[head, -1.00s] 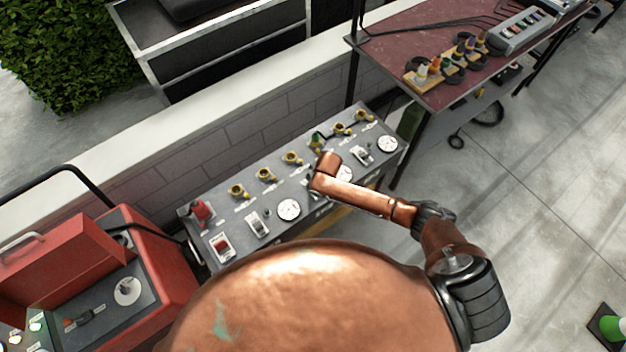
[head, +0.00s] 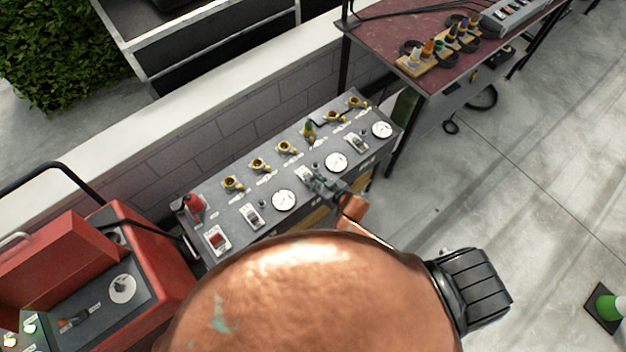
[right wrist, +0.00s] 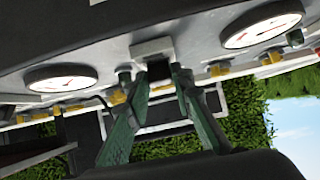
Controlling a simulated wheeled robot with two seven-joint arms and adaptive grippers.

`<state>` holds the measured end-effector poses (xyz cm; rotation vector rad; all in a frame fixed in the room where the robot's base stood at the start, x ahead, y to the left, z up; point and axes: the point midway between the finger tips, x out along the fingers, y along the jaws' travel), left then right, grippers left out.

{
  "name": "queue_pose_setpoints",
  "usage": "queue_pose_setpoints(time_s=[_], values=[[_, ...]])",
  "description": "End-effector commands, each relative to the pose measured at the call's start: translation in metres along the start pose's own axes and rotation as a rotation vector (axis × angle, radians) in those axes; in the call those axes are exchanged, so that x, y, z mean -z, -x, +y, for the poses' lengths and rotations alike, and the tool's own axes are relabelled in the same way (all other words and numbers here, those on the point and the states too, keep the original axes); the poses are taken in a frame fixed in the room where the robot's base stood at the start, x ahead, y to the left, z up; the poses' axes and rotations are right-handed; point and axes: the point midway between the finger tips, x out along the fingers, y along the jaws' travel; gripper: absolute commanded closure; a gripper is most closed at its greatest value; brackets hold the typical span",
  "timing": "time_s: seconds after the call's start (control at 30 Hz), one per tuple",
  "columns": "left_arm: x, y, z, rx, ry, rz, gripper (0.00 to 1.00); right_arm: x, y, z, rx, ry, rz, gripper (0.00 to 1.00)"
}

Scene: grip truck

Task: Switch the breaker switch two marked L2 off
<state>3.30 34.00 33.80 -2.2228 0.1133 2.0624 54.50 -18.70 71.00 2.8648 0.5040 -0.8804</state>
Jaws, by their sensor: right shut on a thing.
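The grey breaker panel (head: 240,196) has a row of breaker switches along its front part. The middle breaker switch (head: 303,174) sits between two white dials; it also shows in the right wrist view as a pale plate with a dark lever (right wrist: 157,70). Its label is too small to read. My right gripper (head: 315,182) is at this switch, its green fingers (right wrist: 152,76) on either side of the lever and shut on it. The fingers partly hide the switch, so its on or off position cannot be told. My left gripper is not in view.
Other breaker switches stand to the left (head: 252,216) and right (head: 357,142). Near dials are at left (head: 284,200) and right (head: 336,162). Yellow connectors (head: 259,164) line the back. A red case (head: 160,250) stands left, a dark red table (head: 385,40) behind right.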

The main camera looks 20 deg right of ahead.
Motion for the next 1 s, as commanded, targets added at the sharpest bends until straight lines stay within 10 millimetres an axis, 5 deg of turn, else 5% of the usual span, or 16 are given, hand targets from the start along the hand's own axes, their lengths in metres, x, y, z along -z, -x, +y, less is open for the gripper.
queue_pose_setpoints(time_s=[0.5, 0.53, 0.77, 1.0], values=[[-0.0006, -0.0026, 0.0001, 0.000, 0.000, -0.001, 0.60, -0.0008, 0.0001, -0.0004, 0.000, 0.000, 0.019, 1.00], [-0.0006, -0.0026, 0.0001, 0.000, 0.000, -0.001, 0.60, -0.0008, 0.0001, -0.0004, 0.000, 0.000, 0.019, 0.77], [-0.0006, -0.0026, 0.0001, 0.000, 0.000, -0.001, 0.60, -0.0008, 0.0001, -0.0003, 0.000, -0.001, 0.019, 0.62], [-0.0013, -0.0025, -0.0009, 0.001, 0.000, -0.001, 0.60, -0.0007, 0.0002, -0.0001, 0.000, -0.001, 0.019, 0.61]])
